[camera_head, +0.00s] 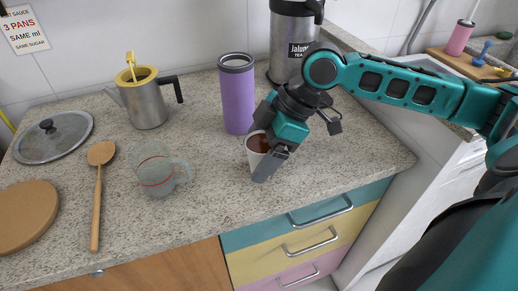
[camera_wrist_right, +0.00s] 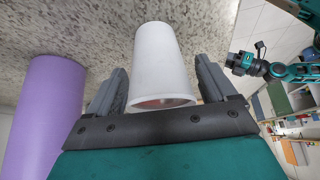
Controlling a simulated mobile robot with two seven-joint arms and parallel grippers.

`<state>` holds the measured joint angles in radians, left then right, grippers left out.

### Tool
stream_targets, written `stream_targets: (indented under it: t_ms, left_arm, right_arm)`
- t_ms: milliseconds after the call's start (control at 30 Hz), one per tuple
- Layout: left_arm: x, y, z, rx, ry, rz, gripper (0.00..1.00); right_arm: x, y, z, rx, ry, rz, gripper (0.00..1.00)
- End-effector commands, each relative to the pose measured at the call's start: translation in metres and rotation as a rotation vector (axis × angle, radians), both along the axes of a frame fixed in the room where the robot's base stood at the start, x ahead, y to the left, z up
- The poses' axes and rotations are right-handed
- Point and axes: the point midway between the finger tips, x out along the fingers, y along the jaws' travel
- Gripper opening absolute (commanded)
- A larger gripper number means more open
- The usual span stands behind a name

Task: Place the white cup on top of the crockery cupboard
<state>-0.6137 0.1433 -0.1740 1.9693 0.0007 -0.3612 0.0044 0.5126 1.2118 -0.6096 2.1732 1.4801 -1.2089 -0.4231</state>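The white cup (camera_head: 253,158) stands on the counter in the head view, with something brown inside. My right gripper (camera_head: 268,158) reaches down over it and partly hides it. In the right wrist view the white cup (camera_wrist_right: 163,65) lies between the two fingers of my right gripper (camera_wrist_right: 161,75), with narrow gaps at the fingertips, so the gripper looks open around it. My left gripper (camera_wrist_right: 243,62) appears small at the upper right of the wrist view; its fingers are too small to judge. I cannot make out the crockery cupboard.
A purple tumbler (camera_head: 237,95) stands close behind the cup, with a steel flask (camera_head: 292,45) beyond it. A glass jug (camera_head: 156,172), a steel pot (camera_head: 146,102), a wooden spoon (camera_head: 97,195) and a lid (camera_head: 52,138) lie left. The counter's front right is clear.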

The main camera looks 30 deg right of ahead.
Motion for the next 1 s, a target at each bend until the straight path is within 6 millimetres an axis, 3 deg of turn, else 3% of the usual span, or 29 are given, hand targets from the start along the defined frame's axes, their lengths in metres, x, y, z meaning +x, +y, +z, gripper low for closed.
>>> stream_targets:
  t_ms: [100,433,800,1000]
  left_arm:
    - [-0.002,0.001,-0.003,0.003,0.007,0.002,0.40]
    - [-0.005,0.002,-0.006,0.004,0.017,0.002,0.40]
    - [-0.006,0.008,0.004,0.014,0.010,0.010,0.40]
    - [-0.007,0.009,0.005,0.015,0.010,0.011,0.40]
  right_arm:
    - [0.000,0.000,0.000,0.000,0.000,0.000,0.94]
    - [-0.001,-0.003,0.008,-0.002,-0.001,-0.001,0.94]
    - [-0.015,-0.038,0.073,-0.005,0.000,-0.005,0.94]
    - [-0.021,-0.051,0.098,-0.003,0.000,-0.002,0.94]
